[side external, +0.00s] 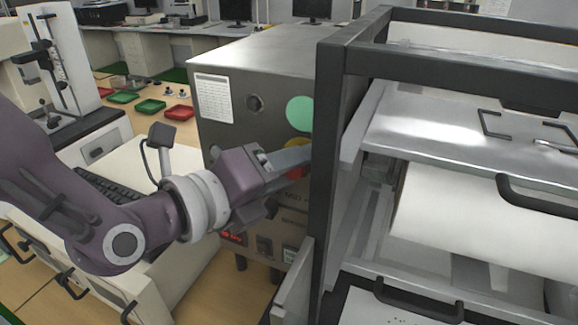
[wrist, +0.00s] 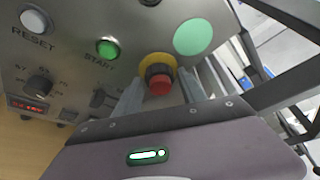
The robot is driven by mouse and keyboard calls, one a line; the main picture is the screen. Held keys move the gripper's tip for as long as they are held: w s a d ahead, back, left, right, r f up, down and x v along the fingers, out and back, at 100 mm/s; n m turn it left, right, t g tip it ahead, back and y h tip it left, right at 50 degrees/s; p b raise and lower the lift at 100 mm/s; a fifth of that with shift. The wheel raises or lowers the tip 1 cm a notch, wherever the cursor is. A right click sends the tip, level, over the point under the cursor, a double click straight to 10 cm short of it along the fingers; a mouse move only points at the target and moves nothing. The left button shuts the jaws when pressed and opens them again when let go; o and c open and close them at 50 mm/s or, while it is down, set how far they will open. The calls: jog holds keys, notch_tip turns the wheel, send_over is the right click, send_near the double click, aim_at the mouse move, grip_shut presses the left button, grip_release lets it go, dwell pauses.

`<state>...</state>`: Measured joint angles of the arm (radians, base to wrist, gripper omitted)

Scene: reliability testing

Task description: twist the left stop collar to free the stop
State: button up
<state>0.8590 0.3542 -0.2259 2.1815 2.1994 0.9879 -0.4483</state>
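The red stop button (wrist: 161,86) sits in a dark collar (wrist: 157,71) with a yellow ring (wrist: 147,63) behind it, on the grey control panel. The red button (side external: 295,173) and yellow ring (side external: 294,143) also show in the side view, partly hidden by my finger. My gripper (wrist: 162,78) points at the panel, one finger on each side of the stop. The fingers are apart and look open; whether either touches the collar cannot be told. My gripper (side external: 302,156) also shows in the side view. Only one stop is visible.
A pale green disc (wrist: 192,37) is right above the stop. A lit green START button (wrist: 108,48), a white RESET button (wrist: 34,20) and a black knob (wrist: 40,85) lie to the left. A dark frame post (side external: 327,150) stands close to my fingertips.

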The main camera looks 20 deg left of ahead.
grip_shut()
dwell(0.9)
